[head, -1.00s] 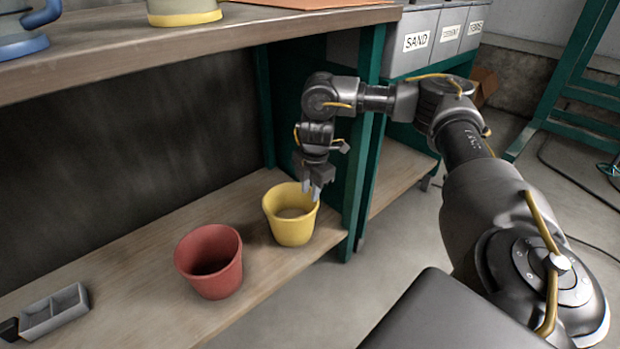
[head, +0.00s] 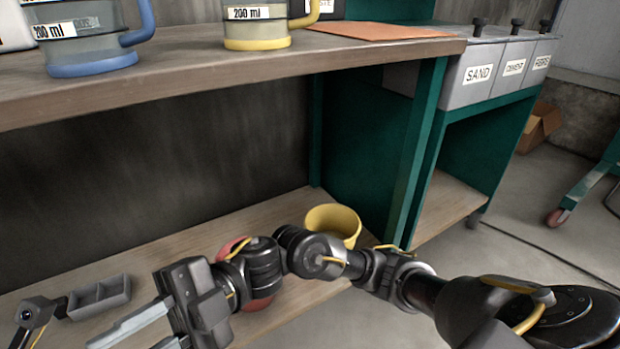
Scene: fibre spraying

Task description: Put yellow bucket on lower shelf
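The yellow bucket (head: 335,220) stands upright at the right end of the lower shelf (head: 285,212), next to the green side panel. My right arm crosses in front of it and hides its lower part. My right gripper (head: 150,335) is in the lower left of the head view, well left of the bucket and apart from it. Its two grey fingers are spread with nothing seen between them; one is cut by the bottom edge. No fingers of my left gripper show.
A red bucket (head: 262,303) stands on the lower shelf, mostly hidden behind my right arm. A grey divided tray (head: 100,297) lies further left. Measuring jugs stand on the upper shelf (head: 200,70). Labelled bins (head: 480,75) are at the right.

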